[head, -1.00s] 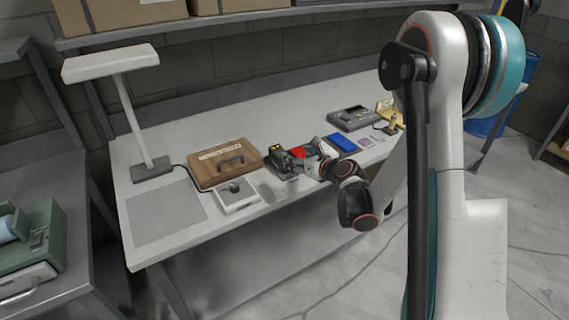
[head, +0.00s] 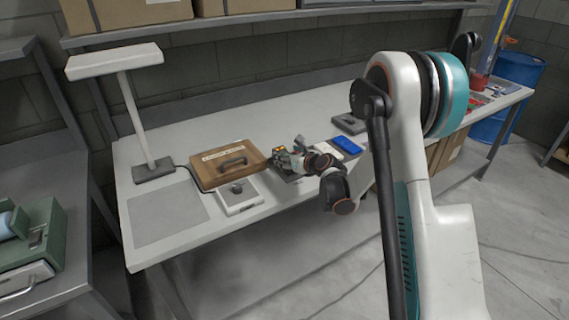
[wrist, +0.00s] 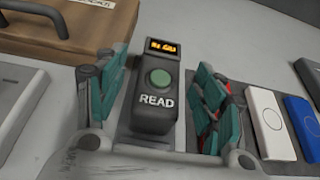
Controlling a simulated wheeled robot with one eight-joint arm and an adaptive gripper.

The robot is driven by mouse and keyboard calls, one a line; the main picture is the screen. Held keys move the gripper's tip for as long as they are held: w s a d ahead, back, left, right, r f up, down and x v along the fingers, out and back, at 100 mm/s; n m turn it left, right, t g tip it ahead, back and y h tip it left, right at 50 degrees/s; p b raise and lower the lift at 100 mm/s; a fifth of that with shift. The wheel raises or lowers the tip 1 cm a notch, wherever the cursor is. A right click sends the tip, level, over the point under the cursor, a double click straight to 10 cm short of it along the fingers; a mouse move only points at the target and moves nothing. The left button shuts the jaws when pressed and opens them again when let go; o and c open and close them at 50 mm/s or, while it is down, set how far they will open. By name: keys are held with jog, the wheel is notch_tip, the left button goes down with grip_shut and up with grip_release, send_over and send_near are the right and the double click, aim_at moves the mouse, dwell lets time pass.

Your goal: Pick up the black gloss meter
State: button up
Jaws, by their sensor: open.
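The black gloss meter (wrist: 152,88) stands upright in the wrist view, with a lit orange display on top, a green button and the word READ on its front. My gripper (wrist: 160,92) is open, with one teal-padded finger on each side of it. Gaps show between the pads and its sides. In the head view the meter (head: 279,151) is small and partly hidden by my gripper (head: 290,156).
A brown case (head: 205,172) and a white device with a dark knob (head: 239,205) lie to the left. White (wrist: 269,120) and blue (wrist: 303,122) devices lie close on the right. A lamp (head: 130,105) stands at the table's left end.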

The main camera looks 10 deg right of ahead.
aim_at(284, 154)
jog(key=x, duration=0.3)
jog(key=shift+b, duration=0.35)
grip_shut()
jog(key=shift+r, duration=0.1)
notch_tip(284, 154, up, 20)
jog(key=p, duration=0.6)
